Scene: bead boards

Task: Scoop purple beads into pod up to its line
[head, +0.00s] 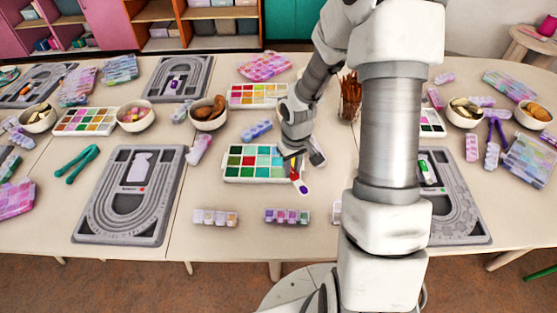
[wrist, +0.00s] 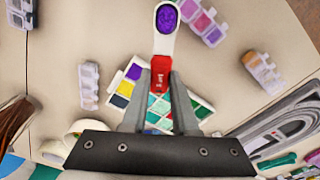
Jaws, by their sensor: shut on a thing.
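My gripper (wrist: 161,80) is shut on the red handle of a scoop (wrist: 161,72). The scoop's white bowl holds purple beads (wrist: 166,18) in the wrist view. In the head view the scoop (head: 301,184) hangs over the front right corner of a bead tray (head: 228,178) with coloured compartments. The tray's purple compartment (wrist: 134,72) shows in the wrist view. A pod strip with purple and pink contents (head: 287,216) lies in front of the scoop, apart from it; it also shows in the wrist view (wrist: 203,20). Its fill line is too small to see.
Another pod strip (head: 215,217) lies to the left, and a third (head: 336,212) is partly hidden by my arm. A grey bead board (head: 84,226) with green tweezers (head: 78,164) beside it stands further left. Bowls (head: 208,112) stand behind. The table's front edge is close to the pods.

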